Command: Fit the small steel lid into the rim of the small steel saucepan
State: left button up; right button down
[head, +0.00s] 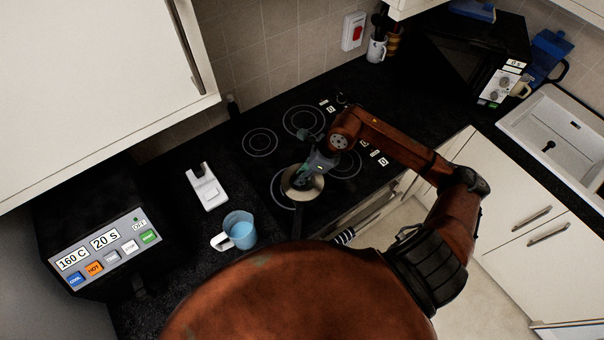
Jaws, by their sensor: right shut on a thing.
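A round steel disc, which looks like the small steel lid (313,190), is at the front left cooking ring of the black hob. My right gripper (306,177) reaches down over it from the right, shut on what appears to be the lid's top. The gripper covers the knob and part of the disc. The pan's body and rim are hidden, so I cannot tell whether the lid is seated or held above. My left gripper is out of view.
The hob (262,170) is otherwise clear. To its left are a white device (206,187) and a blue mug (240,230). A control-panel appliance (105,250) stands at far left. The sink (560,140) is at right. Upper cupboards (90,80) overhang the left.

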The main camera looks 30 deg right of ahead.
jog(key=c, duration=1.5)
grip_release()
jog(key=shift+c, duration=0.2)
jog(key=v, duration=1.2)
